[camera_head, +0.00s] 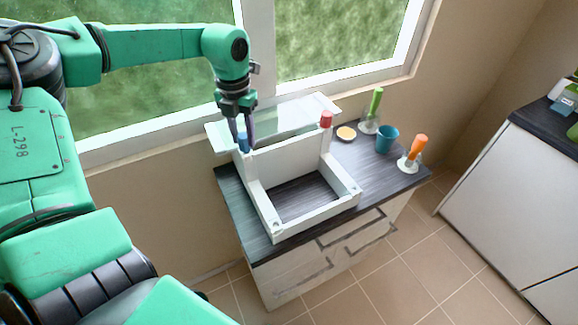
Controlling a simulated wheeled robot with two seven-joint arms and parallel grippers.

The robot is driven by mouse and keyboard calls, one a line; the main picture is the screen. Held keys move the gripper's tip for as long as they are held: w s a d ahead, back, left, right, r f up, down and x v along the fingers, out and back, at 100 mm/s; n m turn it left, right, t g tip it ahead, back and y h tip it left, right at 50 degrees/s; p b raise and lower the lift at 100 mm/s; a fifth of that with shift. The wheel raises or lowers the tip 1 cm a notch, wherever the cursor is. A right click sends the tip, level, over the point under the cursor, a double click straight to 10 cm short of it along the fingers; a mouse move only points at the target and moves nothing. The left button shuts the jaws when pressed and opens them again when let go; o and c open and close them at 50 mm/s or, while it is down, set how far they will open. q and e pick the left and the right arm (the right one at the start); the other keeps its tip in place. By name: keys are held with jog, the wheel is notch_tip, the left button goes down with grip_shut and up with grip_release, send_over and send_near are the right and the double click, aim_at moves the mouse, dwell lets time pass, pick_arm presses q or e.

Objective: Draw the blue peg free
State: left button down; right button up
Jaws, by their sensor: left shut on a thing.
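The blue peg (243,141) is at the back left corner of the white frame (262,203), upright at the top of its left post. My left gripper (246,143) points down from above and is shut on the blue peg. The peg's lower end meets the frame; I cannot tell how deep it sits. A red peg (326,119) stands at the frame's back right corner. A clear panel with white ends (283,124) lies behind and between the two pegs. My right gripper does not show.
The frame stands on a dark-topped cabinet (234,199). To its right are a green-handled item (376,103), an orange-handled item (417,148), a teal cup (387,139) and a small orange-topped dish (346,133). A window is behind; tiled floor lies in front.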

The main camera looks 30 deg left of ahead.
aim_at(243, 136)
pick_arm(q)
jog(key=shift+r, duration=0.15)
jog(key=shift+r+p, duration=1.2)
jog(key=shift+r, duration=1.05)
